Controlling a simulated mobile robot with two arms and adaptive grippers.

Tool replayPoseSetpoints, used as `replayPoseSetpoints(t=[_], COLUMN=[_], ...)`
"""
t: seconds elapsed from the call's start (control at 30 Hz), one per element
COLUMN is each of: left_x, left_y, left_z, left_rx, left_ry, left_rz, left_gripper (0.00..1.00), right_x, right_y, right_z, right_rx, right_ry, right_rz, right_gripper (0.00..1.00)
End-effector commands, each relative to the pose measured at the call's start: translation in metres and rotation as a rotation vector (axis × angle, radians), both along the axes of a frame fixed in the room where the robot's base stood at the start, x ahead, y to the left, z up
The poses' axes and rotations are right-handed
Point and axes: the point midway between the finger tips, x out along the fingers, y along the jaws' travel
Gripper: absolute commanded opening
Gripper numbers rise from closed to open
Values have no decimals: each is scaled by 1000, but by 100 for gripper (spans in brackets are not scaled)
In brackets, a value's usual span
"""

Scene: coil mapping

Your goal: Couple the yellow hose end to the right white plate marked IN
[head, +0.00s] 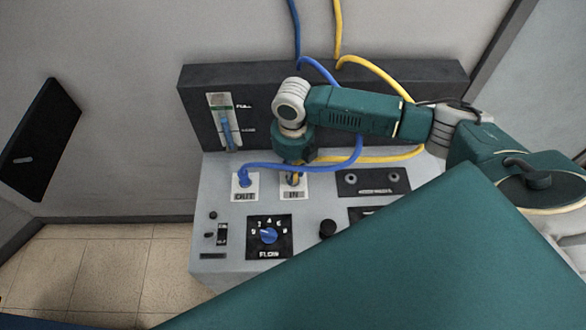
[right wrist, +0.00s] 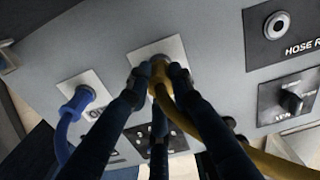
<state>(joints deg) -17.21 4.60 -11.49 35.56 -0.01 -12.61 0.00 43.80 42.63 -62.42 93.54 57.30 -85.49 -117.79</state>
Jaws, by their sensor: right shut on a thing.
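The IN plate (head: 299,192) is a white square on the grey console top, right of the OUT plate (head: 245,192). My right gripper (head: 294,176) points down over the IN plate and is shut on the yellow hose end. In the right wrist view, my right gripper's fingers (right wrist: 158,76) close around the yellow hose end (right wrist: 160,66) right at the IN plate (right wrist: 170,47). The end appears to touch the plate's middle; the fingers hide whether it is fully seated. The yellow hose (head: 375,159) trails off to the right. My left gripper is not in view.
A blue hose (head: 285,168) is on the OUT plate and arches close past my right gripper. The console (head: 208,178) carries a flow dial (head: 269,236), a black knob (head: 327,228) and a hose rest panel (head: 372,182). A dark upright back panel (head: 350,80) stands behind.

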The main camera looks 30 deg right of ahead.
Motion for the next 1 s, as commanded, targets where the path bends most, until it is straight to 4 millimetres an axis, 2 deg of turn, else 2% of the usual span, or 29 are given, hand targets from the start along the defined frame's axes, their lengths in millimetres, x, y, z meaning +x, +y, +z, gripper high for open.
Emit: replayPoseSetpoints(t=[0.47, 0.93, 0.97, 1.0], left_x=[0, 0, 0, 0], left_y=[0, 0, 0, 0], left_z=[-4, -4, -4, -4], left_rx=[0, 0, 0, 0], left_ry=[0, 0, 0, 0], left_rz=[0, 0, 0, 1], left_gripper=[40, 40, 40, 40], right_x=[0, 0, 0, -1], right_y=[0, 0, 0, 0], right_z=[-9, -10, -10, -10], right_rx=[0, 0, 0, 0], right_ry=[0, 1, 1, 1], right_rz=[0, 0, 0, 0], right_gripper=[0, 0, 25, 33])
